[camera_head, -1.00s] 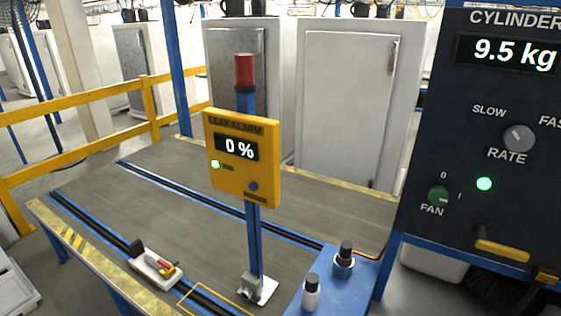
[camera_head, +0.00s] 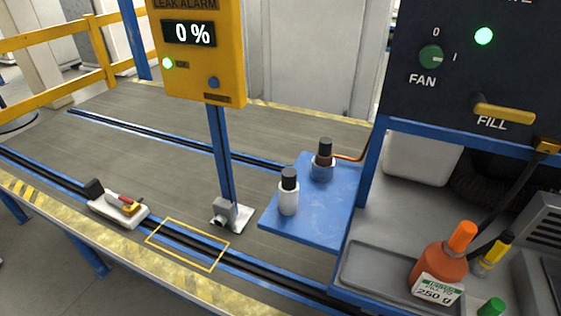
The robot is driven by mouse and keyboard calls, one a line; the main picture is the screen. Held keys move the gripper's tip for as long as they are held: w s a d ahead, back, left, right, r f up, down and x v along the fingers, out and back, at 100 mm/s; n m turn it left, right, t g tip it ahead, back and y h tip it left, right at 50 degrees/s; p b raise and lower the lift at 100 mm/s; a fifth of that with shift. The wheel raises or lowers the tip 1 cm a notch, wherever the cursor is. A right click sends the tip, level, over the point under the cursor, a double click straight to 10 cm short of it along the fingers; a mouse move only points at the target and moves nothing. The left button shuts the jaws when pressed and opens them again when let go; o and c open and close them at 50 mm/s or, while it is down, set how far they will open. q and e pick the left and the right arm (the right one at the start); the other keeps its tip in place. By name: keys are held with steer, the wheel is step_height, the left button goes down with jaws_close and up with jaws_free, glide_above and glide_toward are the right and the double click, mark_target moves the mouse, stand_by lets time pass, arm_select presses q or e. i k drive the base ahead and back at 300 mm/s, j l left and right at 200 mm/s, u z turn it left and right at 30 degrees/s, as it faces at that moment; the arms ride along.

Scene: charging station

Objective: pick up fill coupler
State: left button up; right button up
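No part is labelled as the fill coupler, so I cannot tell for certain which it is. One candidate is a black-topped, copper-coloured fitting (camera_head: 323,158), upright in a blue round holder on a blue shelf (camera_head: 333,225), with a copper-coloured line behind it to the right. Another is a yellow and black cylindrical piece (camera_head: 495,254), tilted at the lower right near a dark hose (camera_head: 512,205). The yellow FILL handle (camera_head: 504,114) is on the dark panel. Neither of my grippers is in view.
A white bottle with a black cap (camera_head: 289,194) stands on the blue shelf. The orange 250 g bottle (camera_head: 439,270) stands in the grey tray (camera_head: 362,277). The yellow leak alarm (camera_head: 200,75) stands on a blue post. A white block with small tools (camera_head: 118,208) lies left.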

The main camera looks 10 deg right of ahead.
mark_target(485, 262)
steer(key=z, duration=1.85)
